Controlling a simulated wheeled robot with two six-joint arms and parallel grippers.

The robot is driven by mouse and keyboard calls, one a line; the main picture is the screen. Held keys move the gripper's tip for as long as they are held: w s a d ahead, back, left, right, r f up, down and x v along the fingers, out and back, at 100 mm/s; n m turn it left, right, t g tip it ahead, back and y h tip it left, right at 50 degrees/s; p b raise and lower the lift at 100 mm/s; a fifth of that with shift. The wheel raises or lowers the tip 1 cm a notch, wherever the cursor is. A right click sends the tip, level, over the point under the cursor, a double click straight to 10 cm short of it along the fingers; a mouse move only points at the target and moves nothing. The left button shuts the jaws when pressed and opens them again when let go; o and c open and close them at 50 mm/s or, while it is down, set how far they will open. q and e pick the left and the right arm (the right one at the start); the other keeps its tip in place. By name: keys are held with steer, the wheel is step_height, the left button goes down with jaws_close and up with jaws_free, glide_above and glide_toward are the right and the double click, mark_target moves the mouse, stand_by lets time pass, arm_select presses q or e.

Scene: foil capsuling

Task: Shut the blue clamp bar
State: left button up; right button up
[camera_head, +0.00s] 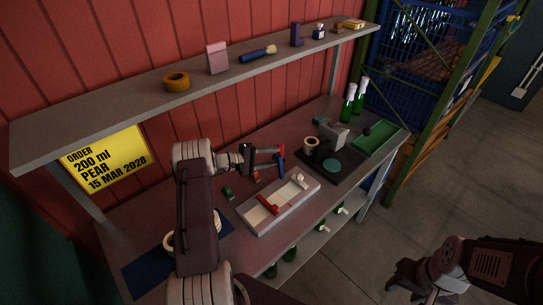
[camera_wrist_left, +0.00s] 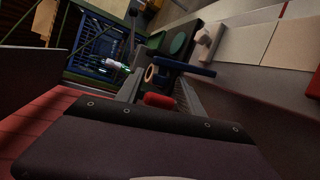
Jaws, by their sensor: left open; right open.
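The blue clamp bar (camera_head: 281,160) stands raised at a steep angle behind the white tray. In the left wrist view a blue bar (camera_wrist_left: 185,67) lies crosswise ahead of the gripper, with a red rounded piece (camera_wrist_left: 158,101) closer to the camera. My left gripper (camera_head: 268,152) is open and empty, just left of the blue bar. I cannot tell whether a finger touches it. My right gripper (camera_head: 412,284) is open and empty, out over the floor at the lower right, well away from the bench.
The white tray (camera_head: 250,222) holds a red part (camera_head: 268,204). A dark base (camera_head: 348,172) with a grey press, green bottles (camera_head: 347,104) and a green tray (camera_head: 376,140) are to the right. A shelf (camera_head: 120,105) overhangs the back. A blue mat (camera_head: 150,268) lies front left.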

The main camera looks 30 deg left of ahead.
arm_select(q)
steer(key=shift+s+d+r, duration=0.1)
steer(key=shift+a, duration=0.2)
jaws_close()
stand_by(1.0)
